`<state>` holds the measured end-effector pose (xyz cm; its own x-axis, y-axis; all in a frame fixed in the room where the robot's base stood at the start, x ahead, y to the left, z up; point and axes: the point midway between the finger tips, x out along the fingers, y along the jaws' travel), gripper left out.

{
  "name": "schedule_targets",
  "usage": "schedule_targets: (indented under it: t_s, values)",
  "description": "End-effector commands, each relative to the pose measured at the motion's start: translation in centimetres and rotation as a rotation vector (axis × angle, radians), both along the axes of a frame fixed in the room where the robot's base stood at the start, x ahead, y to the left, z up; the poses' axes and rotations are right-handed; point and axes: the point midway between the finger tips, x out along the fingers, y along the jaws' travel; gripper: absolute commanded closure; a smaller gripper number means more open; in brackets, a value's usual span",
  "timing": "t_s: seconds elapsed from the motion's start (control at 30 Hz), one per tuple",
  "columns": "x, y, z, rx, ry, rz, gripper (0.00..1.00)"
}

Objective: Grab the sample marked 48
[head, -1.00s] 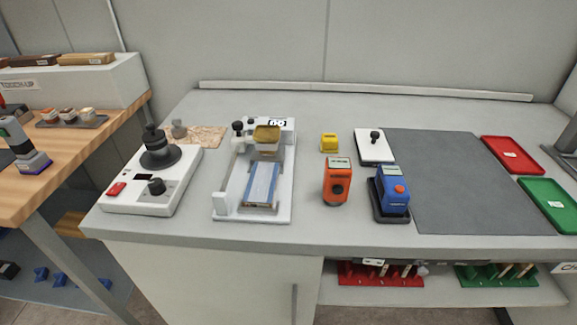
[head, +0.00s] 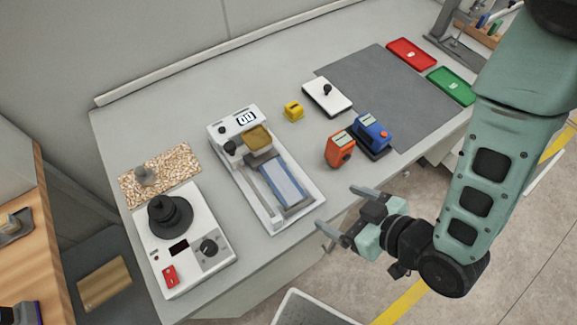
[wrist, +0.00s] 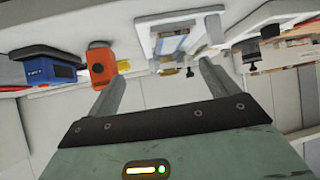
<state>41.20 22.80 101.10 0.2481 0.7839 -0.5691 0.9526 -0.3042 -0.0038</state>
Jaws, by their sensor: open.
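I cannot read the mark 48 on anything in view, so I cannot tell which thing is that sample. The white roller coater (head: 296,213) stands on the grey bench, with a blue-white strip (head: 284,182) on its bed and a tan block (head: 258,138) at its far end. My gripper (head: 337,206) is open and empty, in front of the bench edge, near the coater's right side in the head view. In the wrist view my gripper (wrist: 161,65) has its two fingers apart, with nothing between them, and the coater (wrist: 152,22) lies beyond.
An orange device (head: 339,150) and a blue device (head: 370,132) stand near the bench's front edge. A yellow block (head: 293,111), a white plate (head: 325,97), a dark mat (head: 385,90), red tray (head: 411,53) and green tray (head: 450,85) lie beyond. A white dial machine (head: 185,245) stands left.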

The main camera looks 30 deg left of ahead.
Motion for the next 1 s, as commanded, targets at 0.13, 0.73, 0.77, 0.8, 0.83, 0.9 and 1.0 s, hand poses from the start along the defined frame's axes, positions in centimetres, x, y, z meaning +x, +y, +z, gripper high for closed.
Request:
schedule_targets:
  t_s: [0.13,0.73,0.77,0.8,0.83,0.9,1.0]
  values:
    - [-1.4,-0.2,1.1,0.067,-0.022,0.023,0.13]
    - [-0.8,3.1,-1.3,0.103,-0.039,0.029,0.13]
    - [-0.7,3.3,-1.5,0.102,-0.039,0.029,0.13]
    - [-0.7,3.6,-1.6,0.103,-0.039,0.029,0.13]
    - [-0.6,3.8,-1.7,0.103,-0.038,0.03,0.13]
    - [-0.5,4.2,-1.9,0.104,-0.038,0.028,0.13]
    - [-0.3,4.7,-2.2,0.102,-0.038,0.029,0.13]
